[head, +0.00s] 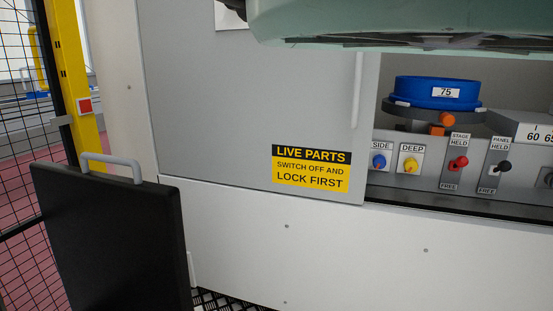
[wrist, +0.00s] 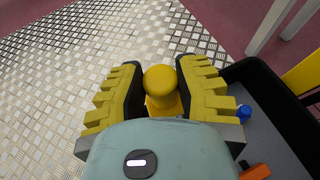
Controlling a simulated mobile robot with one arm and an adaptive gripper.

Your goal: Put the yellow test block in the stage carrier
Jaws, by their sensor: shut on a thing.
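My gripper (wrist: 160,74) shows in the wrist view, its two ribbed yellow-and-black fingers closed on a yellow piece with a round knob on top, which I take for the yellow test block (wrist: 160,79). The knob stands up between the fingers; its lower part is hidden by the gripper body. It is held over silver tread plate. The head view does not show the gripper or the block. There, a blue round ring marked 75 (head: 418,91) sits on a dark round support, with orange parts below it. I cannot tell which part is the stage carrier.
A black-rimmed tray (wrist: 289,131) lies right of the gripper, with a blue piece (wrist: 244,111) and an orange piece (wrist: 256,172). The head view shows the red STAGE lever (head: 458,162) at HELD, a grey cabinet door (head: 250,90) and a black panel (head: 110,235) at left.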

